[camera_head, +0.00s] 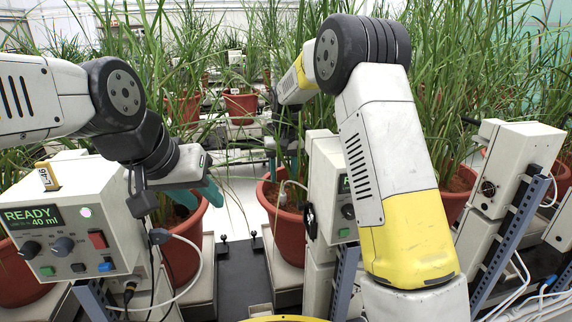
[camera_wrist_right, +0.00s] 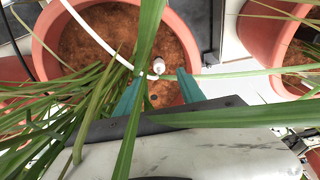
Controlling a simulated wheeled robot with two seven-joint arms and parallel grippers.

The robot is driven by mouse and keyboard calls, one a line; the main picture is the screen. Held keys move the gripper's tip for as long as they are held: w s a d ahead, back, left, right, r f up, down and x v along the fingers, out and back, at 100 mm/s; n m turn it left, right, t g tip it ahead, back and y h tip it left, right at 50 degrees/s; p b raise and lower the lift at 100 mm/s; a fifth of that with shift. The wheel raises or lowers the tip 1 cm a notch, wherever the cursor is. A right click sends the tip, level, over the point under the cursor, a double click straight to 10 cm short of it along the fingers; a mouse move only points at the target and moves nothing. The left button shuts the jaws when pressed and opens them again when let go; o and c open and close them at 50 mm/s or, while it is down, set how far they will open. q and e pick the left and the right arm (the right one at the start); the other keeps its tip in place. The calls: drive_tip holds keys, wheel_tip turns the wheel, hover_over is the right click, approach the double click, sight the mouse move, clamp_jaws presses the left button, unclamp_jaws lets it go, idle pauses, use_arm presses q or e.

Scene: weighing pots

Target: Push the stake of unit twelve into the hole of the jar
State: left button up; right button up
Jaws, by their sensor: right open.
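In the right wrist view, a red-brown jar (camera_wrist_right: 42,40) holds brown soil. A white stake head (camera_wrist_right: 158,66) on a white tube stands at the soil, beyond and between the fingertips of my right gripper (camera_wrist_right: 160,84). A small dark spot (camera_wrist_right: 153,97), perhaps the hole, shows in the soil nearer to me. The right gripper is open and apart from the stake. In the head view, a jar (camera_head: 286,238) with a white tube and stake stands in the middle below my right gripper, which leaves largely hide. My left gripper (camera_head: 197,196) is open over the left jar (camera_head: 183,255).
A control box (camera_head: 75,215) reading READY 40 ml stands at the left. Another box (camera_head: 330,190) stands right of the middle jar, its number unreadable. Long leaves (camera_wrist_right: 150,60) cross the right wrist view. More potted plants and boxes crowd the back and right.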

sight(283, 193)
drive_tip(key=f, duration=0.2)
drive_tip(key=w+f, duration=0.1)
drive_tip(key=f, duration=0.4)
drive_tip(key=shift+w+f, duration=0.35)
drive_tip(key=shift+w, duration=0.05)
drive_tip(key=shift+c, duration=0.3)
clamp_jaws()
